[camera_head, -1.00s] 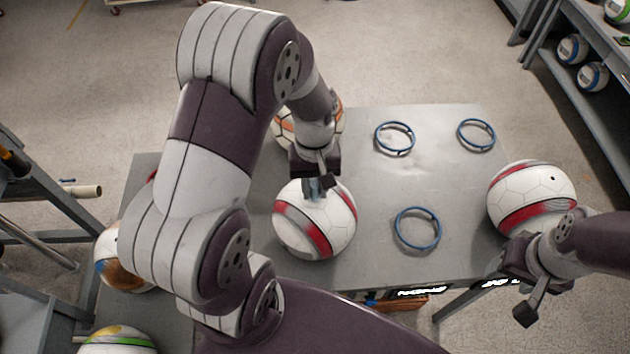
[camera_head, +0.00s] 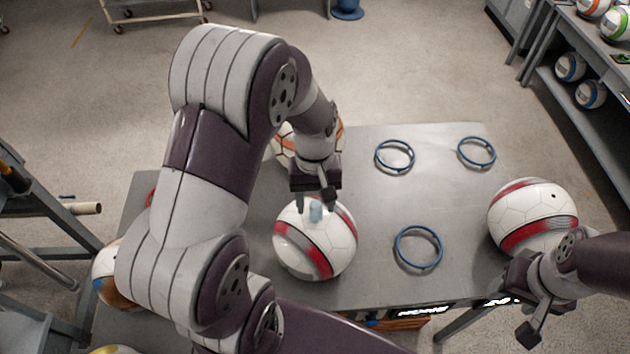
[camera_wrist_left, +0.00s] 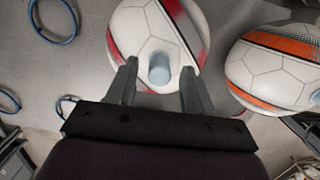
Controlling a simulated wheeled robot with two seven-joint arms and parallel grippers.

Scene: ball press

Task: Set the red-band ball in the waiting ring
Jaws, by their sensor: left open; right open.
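A white ball with red and grey bands (camera_head: 335,235) rests on the grey table (camera_head: 375,285), with a pale blue knob (camera_head: 316,211) on top. My left gripper (camera_head: 315,203) is open just above it, its fingers either side of the knob. The left wrist view shows the knob (camera_wrist_left: 159,68) between the spread fingers, with gaps both sides. A second red-banded ball (camera_head: 530,215) is at the table's right edge. My right gripper (camera_head: 524,300) is open in front of it. Which blue ring is the waiting ring cannot be told. The near ball's underside is hidden.
Empty blue rings lie at the table's back middle (camera_head: 394,156), back right (camera_head: 477,152) and front middle (camera_head: 418,247). An orange-banded ball (camera_head: 285,143) stands behind my left arm. A blue-and-brown ball (camera_head: 108,275) is at left. Shelving (camera_head: 585,130) stands at right.

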